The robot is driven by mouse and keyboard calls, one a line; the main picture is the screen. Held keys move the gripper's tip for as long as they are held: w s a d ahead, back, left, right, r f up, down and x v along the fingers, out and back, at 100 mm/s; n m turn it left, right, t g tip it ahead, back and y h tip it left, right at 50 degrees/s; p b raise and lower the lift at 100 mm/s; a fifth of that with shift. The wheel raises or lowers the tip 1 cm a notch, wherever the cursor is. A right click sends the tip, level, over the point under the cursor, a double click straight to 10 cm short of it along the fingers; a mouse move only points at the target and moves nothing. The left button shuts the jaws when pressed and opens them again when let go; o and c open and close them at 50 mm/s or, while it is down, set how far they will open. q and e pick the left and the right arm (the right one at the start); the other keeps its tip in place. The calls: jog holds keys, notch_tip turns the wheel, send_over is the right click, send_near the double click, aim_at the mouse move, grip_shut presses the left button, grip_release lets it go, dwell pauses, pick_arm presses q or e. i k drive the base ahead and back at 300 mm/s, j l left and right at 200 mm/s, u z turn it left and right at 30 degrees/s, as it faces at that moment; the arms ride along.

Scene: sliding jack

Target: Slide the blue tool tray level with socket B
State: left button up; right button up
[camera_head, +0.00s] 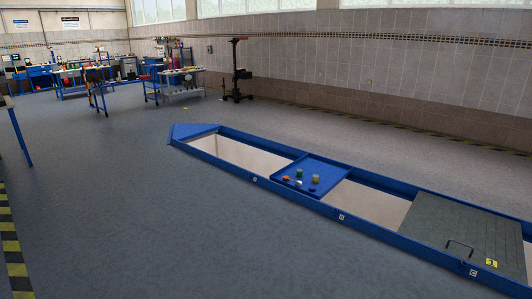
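The blue tool tray (333,173) sits across a long blue-framed pit in the floor, right of the picture's middle. Several small items lie on it, among them a green one, an orange one and a yellowish one. Small labels are on the pit's near rail: a left one (255,179), a middle one (341,217) that looks like B, and a right one (473,271) that looks like C. The tray lies between the left and middle labels, apart from both. Neither of my grippers is in view.
A grey ribbed cover (450,228) with a dark handle (459,246) and a yellow tag (491,263) lies over the pit at right. The pit is open on both sides of the tray. Floor before the pit is clear. Workbenches (75,80) and a dark stand (238,70) are far back.

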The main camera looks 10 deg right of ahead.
aim_at(331, 173)
jog(key=i+l+z, duration=0.1)
jog(key=i+z, duration=0.35)
jog(key=i, duration=4.1)
